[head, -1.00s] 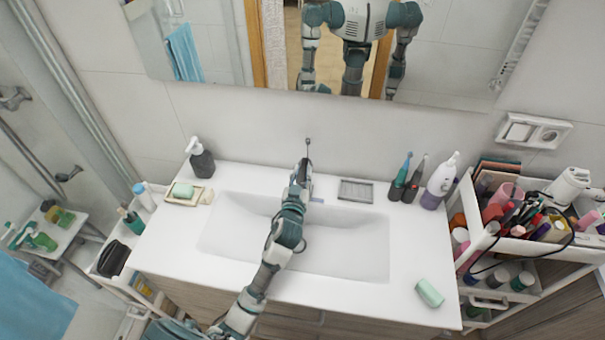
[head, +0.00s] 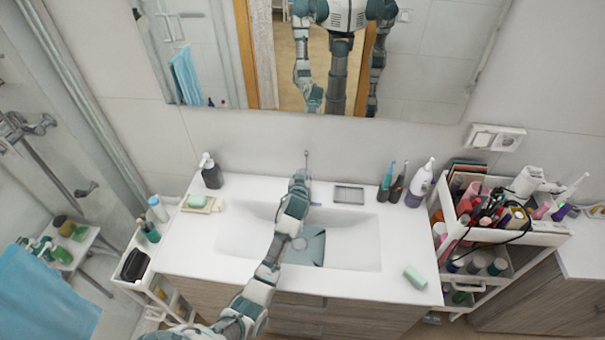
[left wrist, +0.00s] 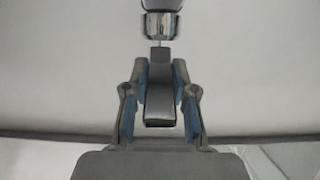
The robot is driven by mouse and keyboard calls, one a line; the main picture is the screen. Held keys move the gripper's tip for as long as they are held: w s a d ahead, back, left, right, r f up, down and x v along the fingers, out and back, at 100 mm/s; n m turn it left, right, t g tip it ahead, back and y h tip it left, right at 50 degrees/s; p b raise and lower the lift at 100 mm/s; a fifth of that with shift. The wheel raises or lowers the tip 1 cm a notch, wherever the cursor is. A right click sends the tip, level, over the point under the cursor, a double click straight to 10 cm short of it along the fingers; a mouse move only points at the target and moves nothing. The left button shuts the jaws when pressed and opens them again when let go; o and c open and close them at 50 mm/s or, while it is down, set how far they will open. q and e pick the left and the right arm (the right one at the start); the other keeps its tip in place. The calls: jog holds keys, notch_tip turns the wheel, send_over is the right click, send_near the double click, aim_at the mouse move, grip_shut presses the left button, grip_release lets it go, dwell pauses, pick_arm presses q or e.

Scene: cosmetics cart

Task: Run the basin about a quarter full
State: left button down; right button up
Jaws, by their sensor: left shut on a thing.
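The white basin (head: 355,238) is set in the countertop in the head view. A teal-grey patch (head: 315,248) and a round grey spot show on its floor beside my arm; I cannot tell whether the patch is water or a reflection. The faucet (head: 306,158) stands at the basin's back edge, mostly hidden by my left gripper (head: 301,177). In the left wrist view, the blue-padded fingers of my left gripper (left wrist: 160,72) are shut on the dark faucet lever (left wrist: 160,102). A chrome part of the faucet (left wrist: 160,25) shows beyond it. My right gripper is out of view.
A soap dispenser (head: 211,172) and a soap dish (head: 203,206) stand left of the basin. A green bar (head: 415,277) lies front right. A full cart (head: 520,238) stands at right.

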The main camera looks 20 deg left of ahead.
pick_arm(q)
jog(key=c, duration=0.9)
grip_release()
jog(key=shift+w+d, duration=0.1)
jog(key=v, duration=1.2)
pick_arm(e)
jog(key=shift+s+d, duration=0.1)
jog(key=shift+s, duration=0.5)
